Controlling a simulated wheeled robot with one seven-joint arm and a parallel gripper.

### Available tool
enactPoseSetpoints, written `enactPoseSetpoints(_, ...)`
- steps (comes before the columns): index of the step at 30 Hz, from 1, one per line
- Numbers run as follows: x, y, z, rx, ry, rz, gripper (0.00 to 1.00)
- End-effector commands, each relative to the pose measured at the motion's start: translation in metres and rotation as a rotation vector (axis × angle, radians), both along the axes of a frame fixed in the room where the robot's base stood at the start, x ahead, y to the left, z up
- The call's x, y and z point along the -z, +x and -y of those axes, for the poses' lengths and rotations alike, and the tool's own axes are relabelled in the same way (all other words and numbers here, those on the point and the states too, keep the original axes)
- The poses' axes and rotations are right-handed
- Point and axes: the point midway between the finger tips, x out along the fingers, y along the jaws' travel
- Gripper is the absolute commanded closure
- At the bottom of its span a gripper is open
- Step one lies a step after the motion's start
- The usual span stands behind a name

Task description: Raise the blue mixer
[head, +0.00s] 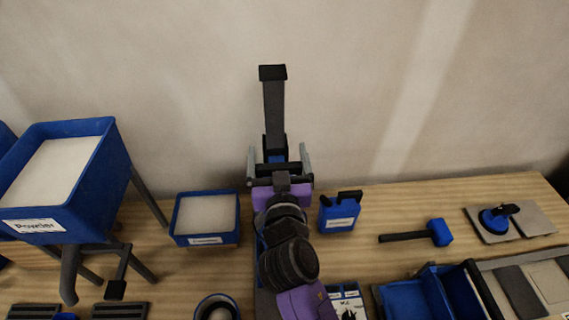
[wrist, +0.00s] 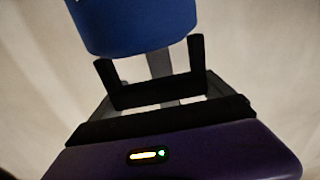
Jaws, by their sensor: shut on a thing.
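The blue mixer (head: 276,157) shows in the head view as a small blue patch at the foot of a tall dark grey post (head: 273,105) with a black cap, mostly hidden by my arm. In the wrist view its blue rounded body (wrist: 135,25) fills the top, with a black U-shaped bracket (wrist: 157,95) below it. My gripper (head: 278,156) is at the mixer, its two grey fingers either side of a black bar, and is shut on it. The mixer's lower end is hidden in both views.
A labelled blue powder hopper (head: 95,175) stands on legs at left, with a blue tray of white material (head: 206,222) nearby. The wall is behind.

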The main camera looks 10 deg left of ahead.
Motion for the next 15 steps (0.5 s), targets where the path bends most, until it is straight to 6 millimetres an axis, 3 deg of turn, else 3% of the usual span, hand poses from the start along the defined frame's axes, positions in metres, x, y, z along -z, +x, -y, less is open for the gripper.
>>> enactPoseSetpoints(1,-0.013,0.000,0.000,0.001,0.003,0.003,0.82)
enactPoseSetpoints(9,-0.050,0.000,0.000,0.001,0.002,0.001,0.82)
enactPoseSetpoints(15,-0.058,0.000,0.000,-0.001,0.002,0.002,0.82)
